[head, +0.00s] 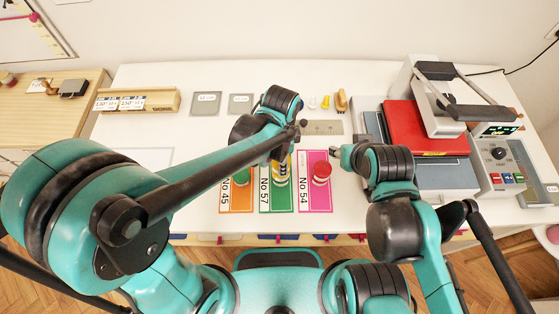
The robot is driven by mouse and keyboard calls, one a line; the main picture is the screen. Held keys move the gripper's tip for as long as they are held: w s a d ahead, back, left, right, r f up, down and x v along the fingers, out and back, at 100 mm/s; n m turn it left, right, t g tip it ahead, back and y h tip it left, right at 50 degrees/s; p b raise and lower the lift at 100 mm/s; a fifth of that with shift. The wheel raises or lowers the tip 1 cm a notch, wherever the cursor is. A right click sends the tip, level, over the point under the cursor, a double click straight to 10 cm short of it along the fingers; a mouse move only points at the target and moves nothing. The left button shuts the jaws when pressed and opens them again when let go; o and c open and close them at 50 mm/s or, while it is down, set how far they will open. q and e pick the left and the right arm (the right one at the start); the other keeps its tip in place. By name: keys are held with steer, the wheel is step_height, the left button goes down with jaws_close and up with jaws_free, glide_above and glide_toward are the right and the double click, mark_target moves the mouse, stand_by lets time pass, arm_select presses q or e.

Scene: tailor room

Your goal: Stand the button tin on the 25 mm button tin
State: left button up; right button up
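Several small round tins stand on three coloured cards in the head view. A green tin (241,178) is on the orange No 45 card, partly under my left arm. Yellow and white tins (281,174) show on the green No 57 card, their upper part hidden by my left wrist. A red tin (321,171) is on the magenta No 54 card. I cannot tell which is the 25 mm button tin.
A red and grey heat press (425,125) and a control box (503,165) fill the right of the white table. A wooden card tray (137,100) and grey squares (206,104) lie at the back left. Small yellow pieces (326,101) stand behind a metal plate (325,128).

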arm_select(q)
steer(key=shift+d+f, duration=0.1)
steer(key=shift+f, duration=0.8)
steer(key=shift+w+d, duration=0.1)
steer(key=shift+w, duration=0.15)
steer(key=shift+a, duration=0.2)
steer(key=shift+s, duration=0.15)
steer(key=o, duration=0.8)
steer(key=shift+f+b, duration=0.15)
steer(key=shift+b, duration=0.2)
steer(key=o, duration=0.4)
arm_select(e)
steer(key=shift+w+d+f, duration=0.1)
steer(key=shift+w+f, duration=0.1)
steer(key=shift+f, duration=0.2)
steer(key=shift+w+d+f, duration=0.1)
steer(key=shift+w+f, duration=0.05)
steer(key=shift+f, duration=0.25)
